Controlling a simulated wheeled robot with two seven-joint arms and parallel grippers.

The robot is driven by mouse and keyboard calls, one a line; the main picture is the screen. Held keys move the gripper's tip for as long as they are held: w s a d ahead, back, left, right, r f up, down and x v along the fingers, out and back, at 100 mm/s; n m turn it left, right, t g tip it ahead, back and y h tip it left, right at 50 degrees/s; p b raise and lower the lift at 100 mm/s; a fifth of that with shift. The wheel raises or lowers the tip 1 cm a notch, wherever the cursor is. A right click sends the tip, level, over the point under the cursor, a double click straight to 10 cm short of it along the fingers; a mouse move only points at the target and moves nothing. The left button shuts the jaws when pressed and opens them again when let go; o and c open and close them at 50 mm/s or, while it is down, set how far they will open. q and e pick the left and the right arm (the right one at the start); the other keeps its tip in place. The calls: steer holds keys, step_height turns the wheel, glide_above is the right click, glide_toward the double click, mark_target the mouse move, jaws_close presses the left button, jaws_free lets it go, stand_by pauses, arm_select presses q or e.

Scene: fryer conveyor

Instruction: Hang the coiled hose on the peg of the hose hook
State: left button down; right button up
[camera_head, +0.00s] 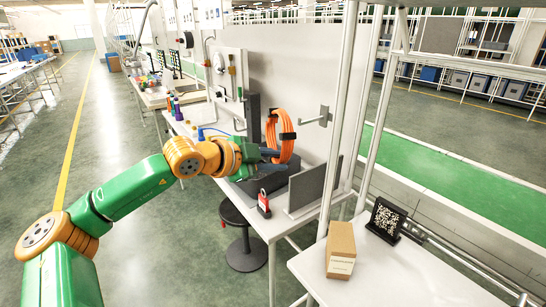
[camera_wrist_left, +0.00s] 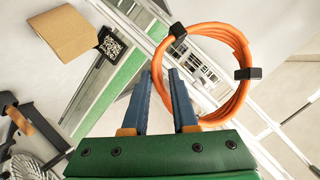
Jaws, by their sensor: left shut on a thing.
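The coiled hose (camera_head: 271,130) is an orange ring with black straps, held upright above the workbench. My left gripper (camera_head: 272,154) is shut on its lower part in the head view. In the left wrist view the hose (camera_wrist_left: 243,52) passes at its near side between the blue fingers of my left gripper (camera_wrist_left: 160,78). The hose hook (camera_head: 323,114) is a grey plate on the pale wall panel, with a peg sticking out to the left. The coil is left of the peg and apart from it. My right gripper is not in view.
The workbench (camera_head: 283,225) carries a grey upright panel (camera_head: 314,187) and a red padlock-like item (camera_head: 264,204). A stool (camera_head: 245,250) stands beside it. A cardboard box (camera_head: 341,246) and a QR-code stand (camera_head: 386,219) are on the right table. White posts stand right of the hook.

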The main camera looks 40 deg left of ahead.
arm_select(q)
steer(key=shift+d+r+p, duration=0.1)
steer(key=shift+r+p, duration=0.25)
steer(key=w+p, duration=0.1)
steer(key=w, duration=0.1)
steer(key=w+d+p, duration=0.1)
steer(key=shift+w+f+p, duration=0.1)
steer(key=shift+f+p, duration=0.15)
steer(key=shift+p, duration=0.1)
steer(key=shift+d+p+x, duration=0.2)
steer(key=shift+p+x, duration=0.1)
steer(key=shift+x, duration=1.1)
steer(key=shift+d+p+x, duration=0.15)
steer(key=shift+p+x, duration=0.15)
steer(key=shift+x, duration=1.15)
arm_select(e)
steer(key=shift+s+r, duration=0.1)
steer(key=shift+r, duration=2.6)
arm_select(q)
steer(key=shift+r, duration=0.2)
steer(key=c, duration=0.6)
jaws_free()
